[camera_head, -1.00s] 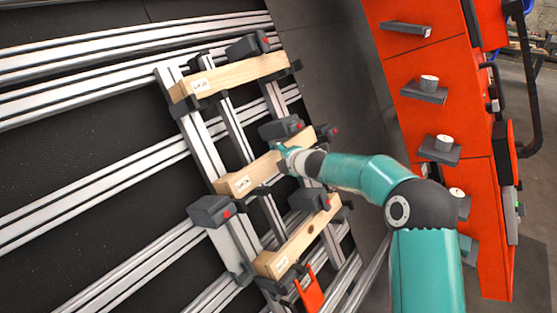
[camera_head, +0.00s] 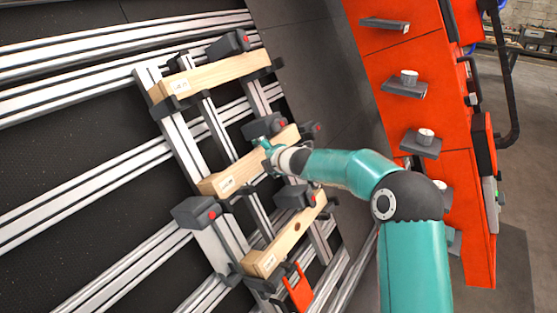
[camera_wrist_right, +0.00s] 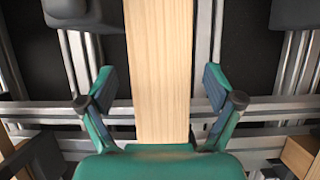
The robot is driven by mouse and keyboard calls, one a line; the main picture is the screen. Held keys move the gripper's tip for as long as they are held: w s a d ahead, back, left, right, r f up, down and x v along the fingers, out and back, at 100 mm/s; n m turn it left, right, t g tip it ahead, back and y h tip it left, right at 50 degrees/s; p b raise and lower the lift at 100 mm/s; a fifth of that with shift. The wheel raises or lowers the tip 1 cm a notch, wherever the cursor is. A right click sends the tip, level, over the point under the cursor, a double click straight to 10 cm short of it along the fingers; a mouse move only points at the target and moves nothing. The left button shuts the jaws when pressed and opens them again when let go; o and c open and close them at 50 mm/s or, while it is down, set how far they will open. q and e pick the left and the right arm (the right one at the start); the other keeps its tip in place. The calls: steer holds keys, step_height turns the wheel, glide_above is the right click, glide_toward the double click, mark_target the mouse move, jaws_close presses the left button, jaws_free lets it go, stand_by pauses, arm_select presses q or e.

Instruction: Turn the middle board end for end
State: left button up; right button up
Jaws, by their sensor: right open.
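The middle board (camera_head: 232,174) is a pale wooden bar with a white label near its lower left end. It lies across the metal rails, between an upper board (camera_head: 210,76) and a lower board (camera_head: 284,244). My right gripper (camera_head: 265,149) is at the middle board, toward its upper right part, and hides some of it. In the right wrist view the board (camera_wrist_right: 160,60) runs between the two open fingers of the gripper (camera_wrist_right: 160,85), with a gap on each side. My left gripper is not in view.
Dark clamps with red knobs sit by the boards, such as one beside the middle board (camera_head: 262,127) and one at the left (camera_head: 196,212). A red-orange clip (camera_head: 299,290) is by the lower board. An orange panel (camera_head: 420,60) with small grey shelves stands at the right.

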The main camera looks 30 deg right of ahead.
steer(key=v, duration=1.1)
steer(key=shift+s, duration=0.15)
steer(key=shift+d, duration=0.1)
